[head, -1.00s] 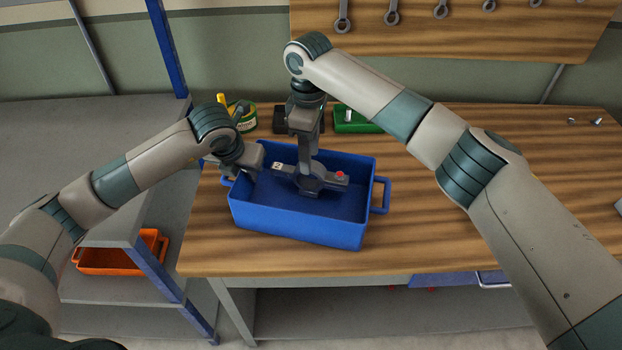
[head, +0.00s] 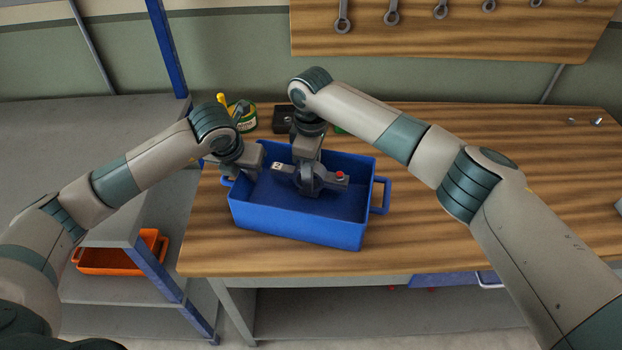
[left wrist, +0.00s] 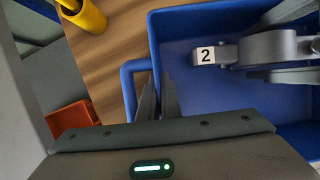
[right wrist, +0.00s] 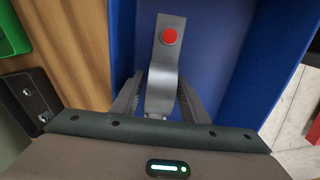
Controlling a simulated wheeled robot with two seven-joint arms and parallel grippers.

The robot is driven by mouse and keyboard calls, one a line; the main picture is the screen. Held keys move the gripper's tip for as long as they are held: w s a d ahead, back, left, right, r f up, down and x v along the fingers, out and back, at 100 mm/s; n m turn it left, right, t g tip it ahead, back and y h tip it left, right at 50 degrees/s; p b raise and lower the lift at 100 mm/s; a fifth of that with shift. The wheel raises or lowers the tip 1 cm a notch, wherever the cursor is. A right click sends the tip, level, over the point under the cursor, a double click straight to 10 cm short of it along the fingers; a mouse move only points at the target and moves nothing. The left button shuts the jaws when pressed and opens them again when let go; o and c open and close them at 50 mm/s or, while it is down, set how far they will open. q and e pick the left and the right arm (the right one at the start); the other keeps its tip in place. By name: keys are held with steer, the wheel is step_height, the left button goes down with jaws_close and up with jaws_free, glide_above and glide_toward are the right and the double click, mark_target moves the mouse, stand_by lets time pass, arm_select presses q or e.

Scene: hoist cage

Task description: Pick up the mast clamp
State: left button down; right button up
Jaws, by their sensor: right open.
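The mast clamp (head: 333,181) is a grey metal part lying in the blue crate. It has a white label "2" at its left end and a red button at its right end. My right gripper (head: 308,184) points down into the crate at the clamp's middle. In the right wrist view its open fingers stand on either side of the clamp (right wrist: 162,75). In the left wrist view the label end of the clamp (left wrist: 228,53) shows inside the crate. My left gripper (head: 247,172) is shut on the crate's left wall, one finger on each side of it.
The blue crate (head: 290,233) stands on the wooden bench (head: 450,240). An orange bin (head: 120,255) is on the lower left shelf. The bench's right side is mostly clear.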

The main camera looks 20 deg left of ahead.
steer(key=shift+f, duration=1.05)
steer(key=shift+r, duration=0.1)
jaws_close()
